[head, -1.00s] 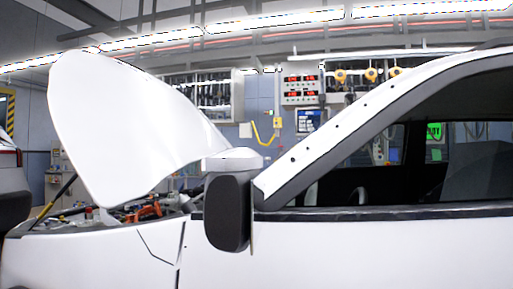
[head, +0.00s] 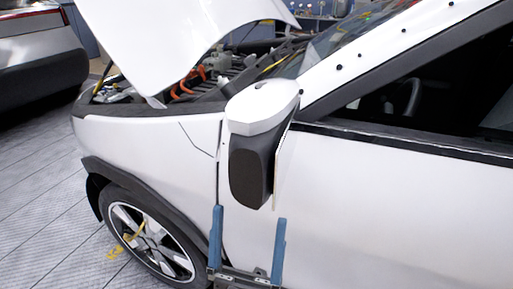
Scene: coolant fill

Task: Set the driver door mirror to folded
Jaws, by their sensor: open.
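The driver door mirror (head: 254,165) has a white cap over a dark grey housing. It stands out from the front corner of the white car door (head: 390,215), below the windscreen pillar. A thin pale edge shows along its right side; the mirror glass is not clearly seen. My gripper (head: 248,214) is at the bottom middle of the head view, with its two blue fingers upright and wide apart. It is open and empty. The fingertips appear just below the mirror's lower end, one to each side; whether they touch anything cannot be told.
The white hood (head: 165,40) is raised over the open engine bay (head: 205,80). The front wheel (head: 150,240) is at lower left. Another car (head: 40,50) stands at the upper left, with bare floor (head: 40,190) before it.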

